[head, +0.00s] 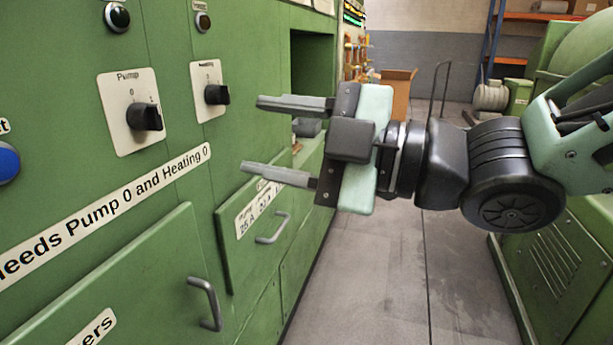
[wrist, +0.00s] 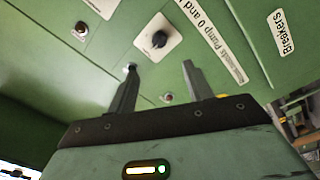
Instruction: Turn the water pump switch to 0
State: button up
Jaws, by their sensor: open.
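The Pump switch is a black knob (head: 146,117) on a white plate (head: 119,131) marked 0 and 1, on the green cabinet front at the left. Its handle appears turned away from the 0, toward the 1 side, but the angle is hard to read. In the wrist view, a black knob (wrist: 158,41) on a white plate, apparently the Pump switch, lies beyond the fingertips. My gripper (head: 253,135) is open and empty, fingers toward the panel, to the right of the knob and apart from it. The fingers also show in the wrist view (wrist: 159,78).
The similar Heating knob (head: 216,95) is just right of the Pump switch. Round indicators (head: 117,17) sit above, a blue button (head: 7,162) at the left edge. Drawer handles (head: 207,303) stick out below. The floor aisle (head: 385,290) is clear; green machinery (head: 565,270) stands right.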

jog(key=shift+b+v, duration=0.95)
jog(key=shift+v, duration=0.6)
jog(key=w+d+f+m+h, duration=0.1)
jog(key=d+f+m+h, duration=0.2)
jog(key=f+m+h, duration=0.35)
jog(key=w+d+f+m+h, duration=0.2)
jog(key=f+m+h, duration=0.2)
jog(key=f, duration=0.6)
jog(key=s+d+f+m+g+h, duration=0.65)
jog(key=s+f, duration=0.25)
jog(key=s, duration=0.2)
notch_tip(320, 180, up, 16)
jog(key=s+p, duration=0.2)
jog(key=p, duration=1.4)
jog(key=shift+g+y, duration=0.4)
jog(key=shift+g, duration=0.05)
